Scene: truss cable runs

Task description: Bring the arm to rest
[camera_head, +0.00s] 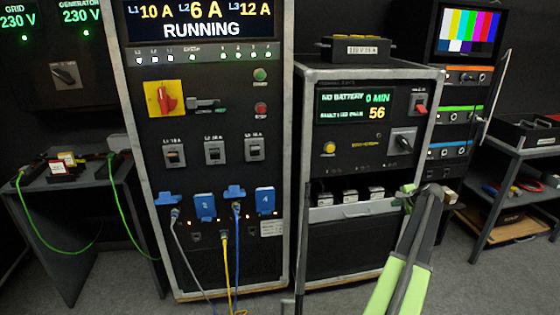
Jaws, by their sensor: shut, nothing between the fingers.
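My arm, with pale green and dark grey links, rises from the bottom edge right of centre. My gripper (432,190) is at its far end, small and partly hidden by the arm's own links. It appears shut, with nothing seen held in it. In the picture it lies over the lower right edge of the battery cabinet (348,241). I cannot tell whether it touches the cabinet.
A tall power cabinet (216,118) reading RUNNING stands left of centre, with blue plugs and hanging cables (226,265). A left table (75,178) carries small items and green cable. A monitor rack (466,75) and shelf trolley (515,150) stand right. Grey floor (480,285) shows lower right.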

